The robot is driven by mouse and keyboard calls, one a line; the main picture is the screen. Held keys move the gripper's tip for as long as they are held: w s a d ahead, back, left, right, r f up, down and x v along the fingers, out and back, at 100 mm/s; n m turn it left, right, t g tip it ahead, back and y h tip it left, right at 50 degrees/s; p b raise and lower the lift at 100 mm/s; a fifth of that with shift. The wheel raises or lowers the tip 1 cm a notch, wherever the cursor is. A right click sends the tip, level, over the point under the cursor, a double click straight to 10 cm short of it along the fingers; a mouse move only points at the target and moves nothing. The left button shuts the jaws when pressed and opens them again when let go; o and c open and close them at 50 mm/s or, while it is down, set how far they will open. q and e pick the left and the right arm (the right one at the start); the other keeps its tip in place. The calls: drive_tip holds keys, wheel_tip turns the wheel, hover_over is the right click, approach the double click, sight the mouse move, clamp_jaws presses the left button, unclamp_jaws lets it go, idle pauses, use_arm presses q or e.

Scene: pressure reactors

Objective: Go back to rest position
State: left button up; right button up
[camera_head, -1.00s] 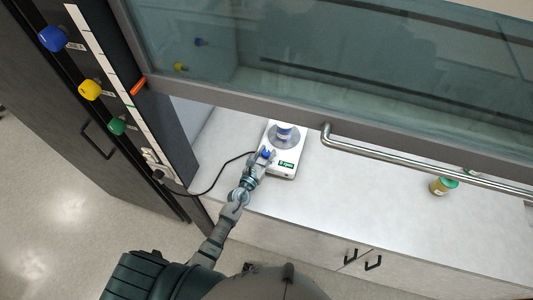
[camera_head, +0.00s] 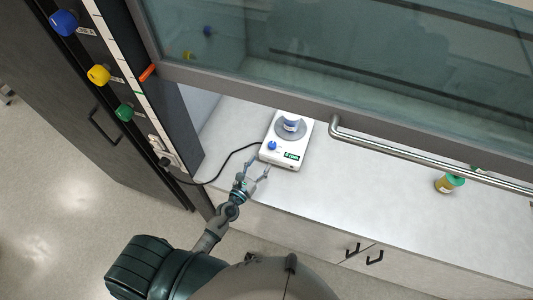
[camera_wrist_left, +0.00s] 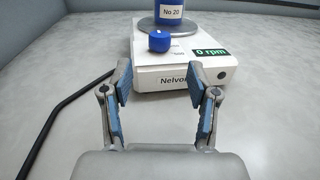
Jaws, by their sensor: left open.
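My left gripper (camera_head: 257,173) is open and empty, just in front of a white stirrer (camera_head: 283,156) on the bench. In the left wrist view its two fingers (camera_wrist_left: 162,100) stand apart, with the stirrer (camera_wrist_left: 205,72) beyond them. The stirrer has a blue knob (camera_head: 272,146) and a green display reading 0 rpm (camera_wrist_left: 211,53). A blue-labelled container marked No 20 (camera_wrist_left: 170,12) stands on its round plate; it also shows in the head view (camera_head: 291,122). My right gripper is not in view.
A raised glass sash (camera_head: 330,60) with a metal handle bar (camera_head: 420,163) hangs over the bench (camera_head: 370,190). A yellow jar with a green lid (camera_head: 446,184) stands at the right. A black cable (camera_head: 222,168) runs left from the stirrer. Coloured valve knobs (camera_head: 98,75) line the left post.

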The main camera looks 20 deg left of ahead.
use_arm(q)
drive_tip(key=shift+v, duration=1)
